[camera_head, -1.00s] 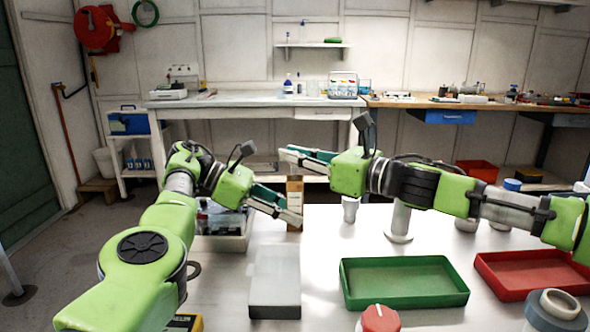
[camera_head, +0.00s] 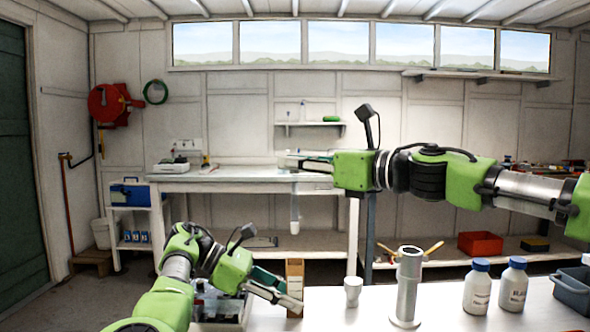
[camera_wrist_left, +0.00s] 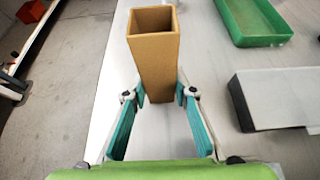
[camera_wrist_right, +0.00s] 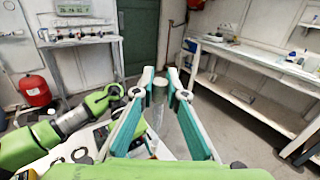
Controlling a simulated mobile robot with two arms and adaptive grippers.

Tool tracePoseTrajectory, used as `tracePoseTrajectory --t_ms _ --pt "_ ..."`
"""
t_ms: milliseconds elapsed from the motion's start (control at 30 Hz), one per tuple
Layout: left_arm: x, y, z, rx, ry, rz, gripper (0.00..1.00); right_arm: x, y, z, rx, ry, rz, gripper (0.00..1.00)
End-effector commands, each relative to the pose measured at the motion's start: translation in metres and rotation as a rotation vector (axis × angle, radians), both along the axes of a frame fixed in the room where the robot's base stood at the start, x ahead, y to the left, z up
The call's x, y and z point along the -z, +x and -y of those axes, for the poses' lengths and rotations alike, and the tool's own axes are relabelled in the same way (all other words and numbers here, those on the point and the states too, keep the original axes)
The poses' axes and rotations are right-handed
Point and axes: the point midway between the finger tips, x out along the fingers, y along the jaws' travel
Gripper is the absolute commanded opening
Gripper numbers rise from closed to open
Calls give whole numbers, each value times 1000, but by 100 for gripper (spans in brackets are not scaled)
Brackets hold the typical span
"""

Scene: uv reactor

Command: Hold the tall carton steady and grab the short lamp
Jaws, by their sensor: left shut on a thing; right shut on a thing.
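The tall carton (camera_head: 295,268) is a brown, upright, open-topped box at the table's far edge. My left gripper (camera_head: 284,300) is shut on its lower part; the left wrist view shows the pads on both sides of the carton (camera_wrist_left: 153,55). My right gripper (camera_head: 290,160) is shut on the short lamp (camera_head: 295,210), a pale grey tube hanging roughly upright above the carton, with a visible gap between them. In the right wrist view the lamp's round top (camera_wrist_right: 160,88) sits between the fingertips. The carton's bottom inside is not clear.
Two blue-capped bottles (camera_head: 478,287) (camera_head: 513,285) stand farther right. A green tray (camera_wrist_left: 252,18) and a grey-white block (camera_wrist_left: 280,97) lie near the carton.

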Motion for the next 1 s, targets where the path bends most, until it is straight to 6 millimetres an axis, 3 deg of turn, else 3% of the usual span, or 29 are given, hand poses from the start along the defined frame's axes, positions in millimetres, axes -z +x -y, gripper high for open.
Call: tracePoseTrajectory --t_ms 33,67,133,533,833,1000 --pt "0 0 0 0 1 0 13 0 0 0 0 0 0 0" --pt "0 0 0 0 1 0 28 0 0 0 0 0 0 0" --pt "0 0 0 0 0 0 45 0 0 0 0 1 1 0" --pt "-2 0 -4 -1 0 0 45 0 0 0 0 1 1 0" --pt "-26 0 -48 -2 -1 2 45 0 0 0 0 1 1 0" --pt "-33 0 -61 0 1 1 45 0 0 0 0 1 1 0"
